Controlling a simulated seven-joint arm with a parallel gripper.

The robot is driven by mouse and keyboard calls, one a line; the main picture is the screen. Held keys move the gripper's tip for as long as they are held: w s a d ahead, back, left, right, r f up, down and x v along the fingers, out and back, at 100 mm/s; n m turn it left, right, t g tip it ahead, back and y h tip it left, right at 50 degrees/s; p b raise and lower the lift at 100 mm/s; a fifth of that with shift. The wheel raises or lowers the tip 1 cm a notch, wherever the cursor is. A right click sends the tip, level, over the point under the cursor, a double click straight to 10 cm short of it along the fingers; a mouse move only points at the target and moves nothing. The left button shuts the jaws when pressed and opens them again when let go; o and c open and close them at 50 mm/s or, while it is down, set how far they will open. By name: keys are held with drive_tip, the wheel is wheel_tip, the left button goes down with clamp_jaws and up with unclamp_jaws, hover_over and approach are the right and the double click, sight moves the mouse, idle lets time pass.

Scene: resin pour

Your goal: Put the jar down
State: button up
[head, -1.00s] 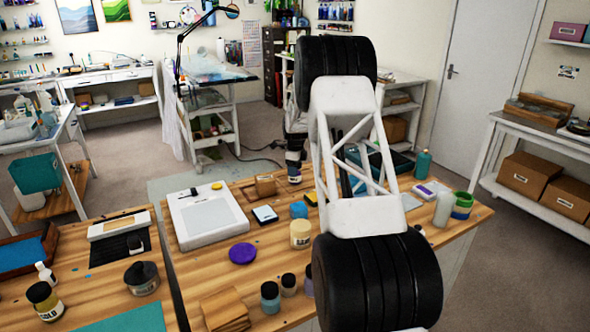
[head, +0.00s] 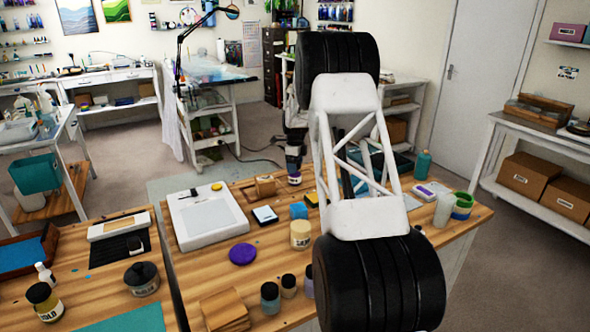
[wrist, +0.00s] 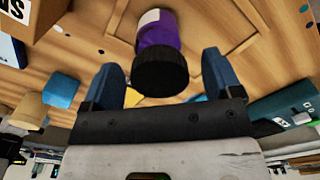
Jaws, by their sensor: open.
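The jar (wrist: 160,30) is purple with a black lid and a pale label, and it stands on the wooden surface in the wrist view. In the head view the jar (head: 294,179) shows at the far edge of the workbench, just below my gripper (head: 294,158). In the wrist view the two blue fingers of my gripper (wrist: 160,62) are apart, one on each side of the jar's lid, with gaps visible on both sides. In the head view my arm hides part of the bench, and the fingers are too small to make out.
A green bottle (head: 424,164) stands to the right.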

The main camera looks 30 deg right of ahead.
wheel_tip(320, 180, up, 10)
drive_tip(key=shift+f, duration=0.15)
idle(0.3)
idle(0.7)
drive_tip(key=shift+s+a, duration=0.1)
drive_tip(key=shift+a, duration=0.05)
drive_tip(key=s+a+r+n+t, duration=0.1)
drive_tip(key=s+a+r+n, duration=0.6)
drive_tip(key=s+a, duration=0.55)
drive_tip(key=s+a+r+n, duration=0.6)
drive_tip(key=s+a+r, duration=0.4)
drive_tip(key=s, duration=0.4)
drive_tip(key=s+a+f+n, duration=0.2)
drive_tip(key=s+a+n, duration=0.2)
drive_tip(key=s, duration=0.8)
drive_tip(key=s+a+f+n+t, duration=0.1)
drive_tip(key=s+a+f+n, duration=0.2)
drive_tip(key=s, duration=0.9)
drive_tip(key=s+a+f+n, duration=0.2)
drive_tip(key=s+a+n, duration=0.4)
drive_tip(key=s, duration=0.6)
drive_tip(key=shift+s+a+f+n+t, duration=0.3)
drive_tip(key=shift+s+a+f+n, duration=0.05)
drive_tip(key=shift+s+a+n, duration=0.05)
